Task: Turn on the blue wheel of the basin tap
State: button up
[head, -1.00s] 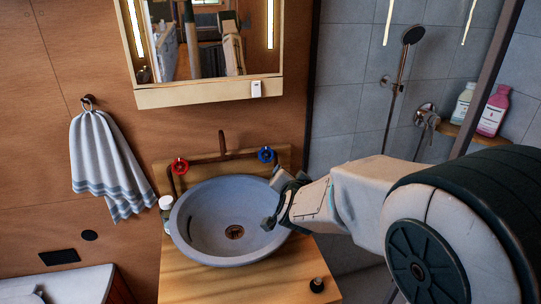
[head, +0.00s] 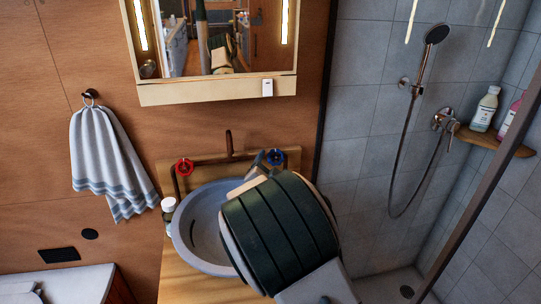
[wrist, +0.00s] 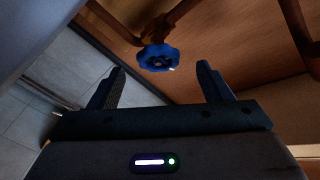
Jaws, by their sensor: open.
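The blue wheel (head: 275,157) of the basin tap is on the right side of the copper tap pipe (head: 229,142), above the grey round basin (head: 183,240). It also shows in the wrist view (wrist: 158,58), beyond and roughly between the fingertips. My gripper (wrist: 162,80) is open, with a finger on each side and nothing held. The wheel looks apart from both fingers. The red wheel (head: 183,167) is on the left side of the tap.
A mirror cabinet (head: 205,90) hangs above the tap. A small white-capped bottle (head: 168,207) stands left of the basin on the wooden counter (head: 185,285). A striped towel (head: 103,160) hangs at the left. The shower hose (head: 400,185) is on the right.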

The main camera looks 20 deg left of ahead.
aim_at(275, 158)
jog(key=w, duration=0.5)
jog(key=shift+a+p, duration=0.35)
jog(key=shift+p, duration=0.05)
jog(key=c, duration=1)
